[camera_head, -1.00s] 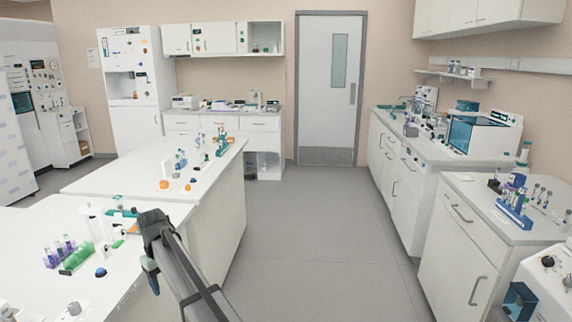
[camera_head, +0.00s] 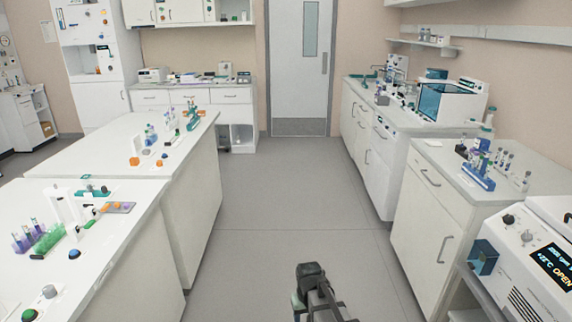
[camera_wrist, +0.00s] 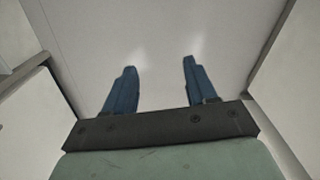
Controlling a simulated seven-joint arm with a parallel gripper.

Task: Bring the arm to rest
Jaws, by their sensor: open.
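My gripper (camera_wrist: 157,90) is open in the wrist view, with two blue fingers spread apart and nothing between them. Bare pale floor shows beyond the fingertips. In the head view my dark arm (camera_head: 315,290) shows low at the bottom centre, over the aisle floor and clear of the benches. The gripper's fingers cannot be made out well in the head view.
The left bench (camera_head: 120,250) carries a green rack (camera_head: 48,240) with tubes. The right bench (camera_head: 470,200) carries a blue tube rack (camera_head: 478,175). A white device (camera_head: 530,260) with a lit display stands at lower right. The aisle floor (camera_head: 290,200) between is free.

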